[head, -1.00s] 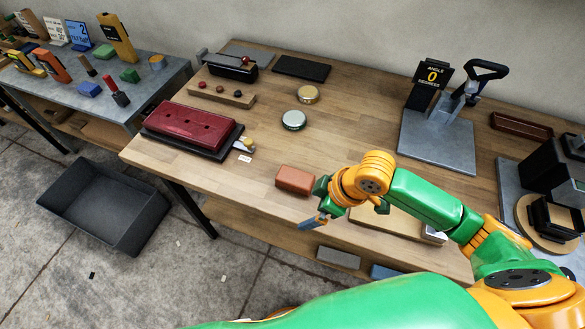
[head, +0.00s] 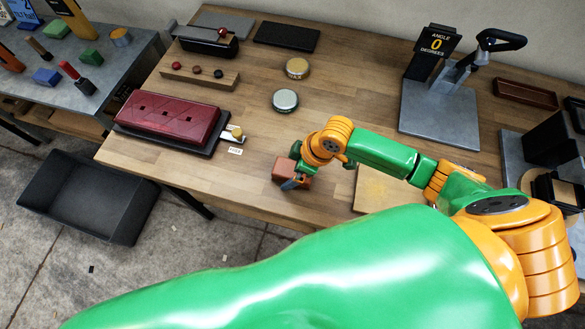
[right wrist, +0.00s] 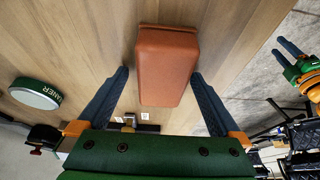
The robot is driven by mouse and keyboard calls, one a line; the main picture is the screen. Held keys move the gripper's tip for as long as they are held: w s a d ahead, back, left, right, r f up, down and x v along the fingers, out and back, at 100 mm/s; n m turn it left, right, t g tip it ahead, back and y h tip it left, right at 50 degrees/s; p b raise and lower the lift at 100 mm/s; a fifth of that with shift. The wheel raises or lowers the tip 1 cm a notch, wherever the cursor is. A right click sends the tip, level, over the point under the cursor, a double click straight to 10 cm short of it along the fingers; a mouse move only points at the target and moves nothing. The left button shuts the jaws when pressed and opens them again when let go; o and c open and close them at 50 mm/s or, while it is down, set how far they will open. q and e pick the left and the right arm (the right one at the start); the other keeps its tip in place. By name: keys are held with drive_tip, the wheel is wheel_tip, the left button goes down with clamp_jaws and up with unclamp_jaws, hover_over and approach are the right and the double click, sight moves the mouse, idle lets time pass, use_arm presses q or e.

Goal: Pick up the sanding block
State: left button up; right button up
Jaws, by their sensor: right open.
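The sanding block appears to be the reddish-brown block (head: 283,167) lying near the front edge of the wooden workbench. In the right wrist view the block (right wrist: 167,65) shows between the dark blue fingers. My right gripper (right wrist: 160,73) is open, with one finger on each side of the block and small gaps visible; in the head view the gripper (head: 291,176) partly hides the block. A green and orange gripper with blue fingers, apparently my left (right wrist: 292,58), shows small at the right of the right wrist view; its opening is unclear.
A dark red case (head: 170,117) on a black base lies to the left. Two round tins (head: 285,100) stand behind the block. A grey angle stand (head: 440,110) is at the back right. A pale board (head: 385,188) lies to the right. A dark bin (head: 85,195) is on the floor.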

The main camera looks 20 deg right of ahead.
drive_tip(key=shift+s, duration=0.25)
drive_tip(key=shift+w+f, duration=0.1)
drive_tip(key=shift+f, duration=0.05)
drive_tip(key=shift+c, duration=0.2)
clamp_jaws()
